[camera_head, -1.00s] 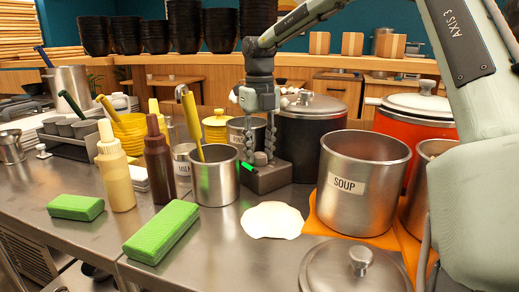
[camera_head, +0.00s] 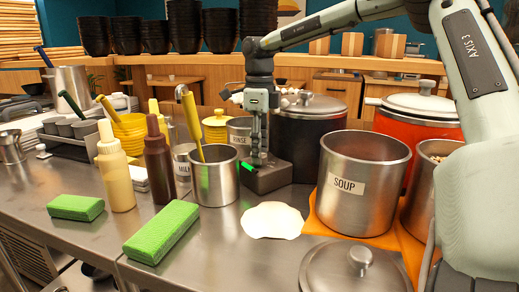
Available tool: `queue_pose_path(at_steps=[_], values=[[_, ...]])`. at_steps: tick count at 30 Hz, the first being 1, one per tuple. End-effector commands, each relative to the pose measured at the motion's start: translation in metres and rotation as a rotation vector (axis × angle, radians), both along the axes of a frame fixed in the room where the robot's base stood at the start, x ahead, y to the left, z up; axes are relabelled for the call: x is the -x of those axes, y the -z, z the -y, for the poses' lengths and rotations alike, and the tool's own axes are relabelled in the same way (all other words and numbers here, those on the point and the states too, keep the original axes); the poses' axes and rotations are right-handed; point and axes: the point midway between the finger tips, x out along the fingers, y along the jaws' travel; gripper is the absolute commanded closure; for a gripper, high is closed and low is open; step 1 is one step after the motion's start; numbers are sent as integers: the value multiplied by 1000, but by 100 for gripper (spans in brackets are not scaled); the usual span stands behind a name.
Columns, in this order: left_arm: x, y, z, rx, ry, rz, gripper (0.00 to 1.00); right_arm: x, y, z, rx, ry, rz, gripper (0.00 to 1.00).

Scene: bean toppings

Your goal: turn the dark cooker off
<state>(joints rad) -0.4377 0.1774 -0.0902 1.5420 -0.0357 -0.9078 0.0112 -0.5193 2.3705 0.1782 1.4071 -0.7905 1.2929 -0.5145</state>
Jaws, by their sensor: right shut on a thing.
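The dark cooker (camera_head: 312,143) is a black pot-shaped body with a steel lid, standing behind the counter's middle. A grey control box (camera_head: 270,178) sits at its front left, with a lit green light (camera_head: 247,167) on its front edge. My right gripper (camera_head: 258,158) points down over this box, left of the cooker body. Its fingers are together at the top of the box, shut on a small part that they hide, which looks like the box's switch. My left gripper is out of view.
A steel soup pot (camera_head: 362,205) stands right of the box, with an orange-red cooker (camera_head: 415,122) behind. A steel cup (camera_head: 215,183) with a yellow-handled ladle stands close left. A white flat piece (camera_head: 272,220) lies in front. Brown and cream bottles stand further left.

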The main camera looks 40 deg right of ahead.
Motion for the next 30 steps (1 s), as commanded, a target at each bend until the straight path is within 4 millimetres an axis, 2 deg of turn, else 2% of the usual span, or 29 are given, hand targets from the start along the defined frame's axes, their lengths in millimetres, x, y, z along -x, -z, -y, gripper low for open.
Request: queue_pose_path(at_steps=[30], values=[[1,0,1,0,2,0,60,0,0,0,0,-965,3,96]])
